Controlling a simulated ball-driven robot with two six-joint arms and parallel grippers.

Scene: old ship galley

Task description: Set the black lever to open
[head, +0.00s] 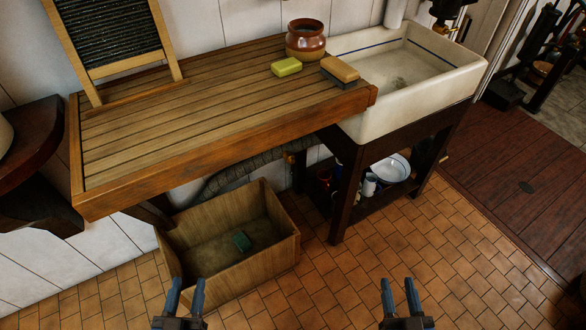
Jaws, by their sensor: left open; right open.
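I cannot clearly make out the black lever in the head view. A dark fitting with a brass-coloured part (448,10) shows above the sink's back right corner, cut off by the top edge; I cannot tell whether a lever belongs to it. My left gripper (188,282) is open and empty at the bottom, in front of the wooden crate. My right gripper (399,283) is open and empty at the bottom, over the tiled floor. Both are well apart from the sink and the fitting.
A slatted wooden drainboard (180,120) holds a washboard (108,35), brown jar (305,40), green soap (286,67) and brush (340,71). It adjoins the white sink (400,110). A wooden crate (270,260) stands below. Tiled floor (400,240) is clear at right.

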